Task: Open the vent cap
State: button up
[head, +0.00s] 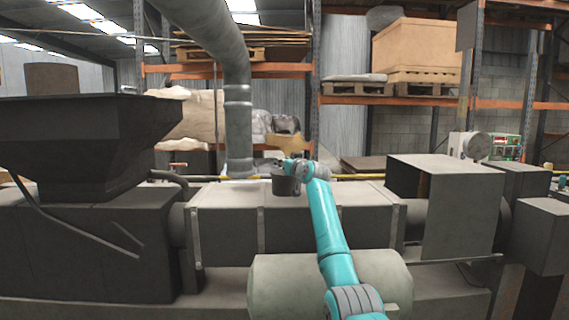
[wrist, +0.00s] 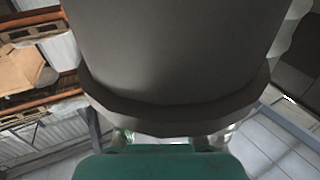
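A small dark grey round piece (head: 286,187), which looks like the vent cap or its stub, is on top of the machine barrel in the head view. My teal arm reaches up to it, and my gripper (head: 272,165) is at its upper edge, apparently close against it. In the wrist view a large dark grey cylinder with a thick faceted rim (wrist: 170,120) fills the upper middle. I cannot tell whether it is the same piece. The fingers are mostly hidden in both views, so their opening and any grip do not show.
A grey vertical pipe (head: 239,125) rises just behind the gripper. A dark hopper (head: 90,130) stands at left and a grey box housing (head: 460,215) at right. A yellow rail (head: 350,177) runs behind the barrel. The barrel top (head: 362,195) to the right is clear.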

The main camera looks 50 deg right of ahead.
grip_shut()
jog(key=shift+s+a+r+n+t+h, duration=0.25)
jog(key=shift+a+r+n+t, duration=0.15)
jog(key=shift+t, duration=0.3)
jog(key=shift+s+a+r+n+t+h, duration=0.2)
jog(key=shift+r+n+t, duration=0.15)
jog(key=shift+r+t, duration=0.3)
jog(key=shift+s+a+r+n+t+h, duration=0.15)
jog(key=shift+s+a+r+n+t, duration=0.15)
jog(key=shift+t, duration=0.45)
jog(key=o, duration=1)
grip_release()
jog(key=shift+c, duration=0.2)
jog(key=shift+s+a+f, duration=0.15)
jog(key=shift+s+f, duration=0.05)
jog(key=shift+s, duration=0.2)
jog(key=s+a, duration=0.5)
jog(key=s, duration=0.6)
jog(key=shift+a, duration=0.15)
